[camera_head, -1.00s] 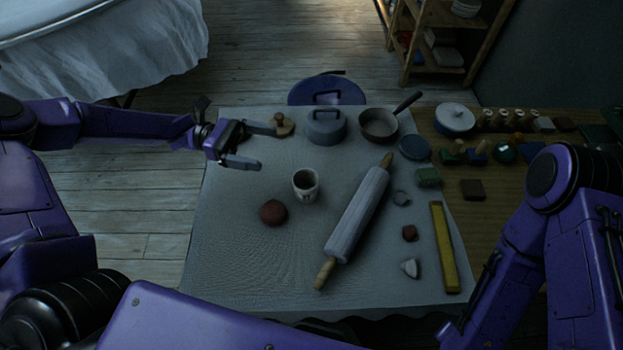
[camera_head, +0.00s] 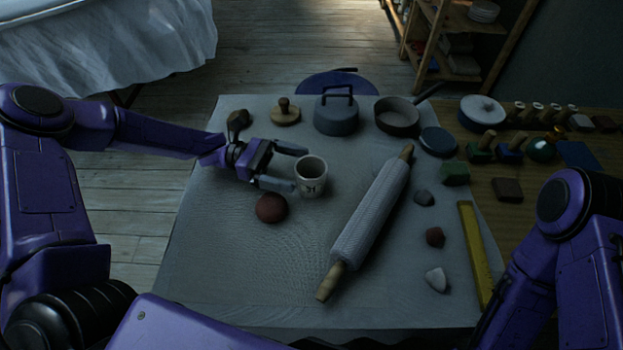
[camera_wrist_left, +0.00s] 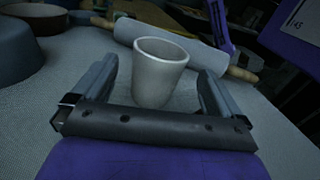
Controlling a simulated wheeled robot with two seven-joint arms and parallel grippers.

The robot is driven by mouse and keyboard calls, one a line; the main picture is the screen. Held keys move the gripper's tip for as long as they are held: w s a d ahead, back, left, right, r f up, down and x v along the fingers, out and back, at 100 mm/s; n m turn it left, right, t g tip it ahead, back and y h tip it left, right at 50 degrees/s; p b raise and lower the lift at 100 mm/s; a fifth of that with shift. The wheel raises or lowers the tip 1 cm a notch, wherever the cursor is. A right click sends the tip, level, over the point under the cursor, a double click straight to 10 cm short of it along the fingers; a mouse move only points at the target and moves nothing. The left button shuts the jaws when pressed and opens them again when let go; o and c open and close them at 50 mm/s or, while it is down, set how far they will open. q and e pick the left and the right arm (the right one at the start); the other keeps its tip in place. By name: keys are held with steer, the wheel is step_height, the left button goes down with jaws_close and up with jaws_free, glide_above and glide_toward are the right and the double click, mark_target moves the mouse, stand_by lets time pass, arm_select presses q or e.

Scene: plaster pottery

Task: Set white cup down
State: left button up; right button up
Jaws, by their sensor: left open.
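The white cup (camera_head: 311,180), with dark marks on its side, stands upright on the cloth-covered table (camera_head: 230,270). My left gripper (camera_head: 292,168) is open just left of the cup, its two fingers pointing at it. In the left wrist view the cup (camera_wrist_left: 158,75) stands between and ahead of the open fingers (camera_wrist_left: 160,88), with a gap on each side. My right gripper is out of view; only part of my right arm shows at the lower right.
A reddish-brown ball (camera_head: 271,208) lies close below the left gripper. A rolling pin (camera_head: 372,218) lies to the right of the cup. A lidded pot (camera_head: 336,117), a pan (camera_head: 397,118) and a wooden knobbed piece (camera_head: 285,112) stand behind. The front left of the cloth is clear.

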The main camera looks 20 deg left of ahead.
mark_target(298, 169)
arm_select(q)
steer(key=d+p, duration=0.1)
steer(key=d, duration=0.4)
steer(key=shift+d, duration=0.15)
steer(key=shift+r, duration=0.1)
steer(key=c, duration=1.2)
